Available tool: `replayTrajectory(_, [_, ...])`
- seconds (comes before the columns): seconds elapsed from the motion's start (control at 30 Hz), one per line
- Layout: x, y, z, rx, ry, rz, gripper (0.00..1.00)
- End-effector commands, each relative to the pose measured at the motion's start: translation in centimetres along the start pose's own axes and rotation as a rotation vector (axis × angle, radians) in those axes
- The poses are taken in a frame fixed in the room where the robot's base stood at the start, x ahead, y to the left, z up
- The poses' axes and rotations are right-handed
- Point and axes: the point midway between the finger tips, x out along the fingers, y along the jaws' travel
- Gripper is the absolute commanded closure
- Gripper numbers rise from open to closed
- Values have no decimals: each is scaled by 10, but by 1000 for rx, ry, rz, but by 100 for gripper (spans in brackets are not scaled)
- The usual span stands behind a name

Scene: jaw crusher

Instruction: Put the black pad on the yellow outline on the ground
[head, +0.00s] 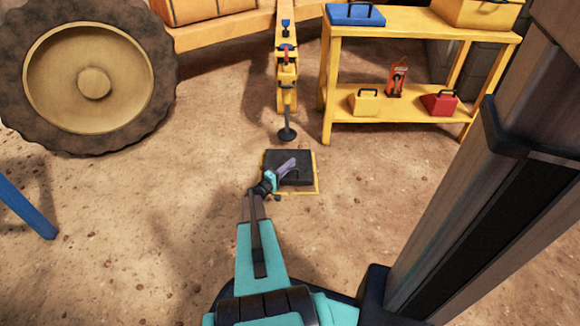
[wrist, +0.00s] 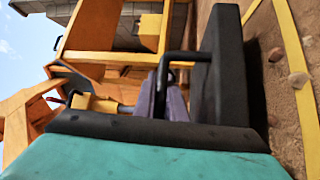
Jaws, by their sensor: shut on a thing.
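The black pad (head: 304,169) is a flat dark slab with a handle, seen at the centre of the head view. It lies over most of the yellow outline (head: 317,181), whose yellow shows along the pad's right and near edges. My gripper (head: 289,166) is shut on the pad's handle; in the wrist view its purple fingers (wrist: 173,100) close on the black handle bar. The slab (wrist: 228,65) stands sideways in that view, close to the ground, with part of the outline (wrist: 290,40) beyond it. I cannot tell whether the pad touches the ground.
A yellow boom with a round black foot (head: 287,133) stands just behind the pad. A yellow shelf table (head: 425,28) with boxes stands at the back right, a large wheel (head: 60,80) at the left. A blue bar (head: 28,205) lies at the left edge. Bare ground surrounds the outline.

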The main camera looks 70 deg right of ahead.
Motion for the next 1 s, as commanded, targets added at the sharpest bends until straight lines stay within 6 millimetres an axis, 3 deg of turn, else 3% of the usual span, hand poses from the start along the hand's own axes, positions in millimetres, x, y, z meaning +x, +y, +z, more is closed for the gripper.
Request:
replayTrajectory(0.4, [-3, -28, 3, 2, 0, 8, 100])
replayTrajectory(0.77, [-4, -32, 3, 1, 1, 3, 100])
replayTrajectory(0.8, [-4, -36, 4, -1, 1, -5, 84])
replayTrajectory(0.87, [-4, -36, 4, -1, 1, -5, 74])
replayTrajectory(1.0, [-4, -35, 4, -1, 1, -3, 71])
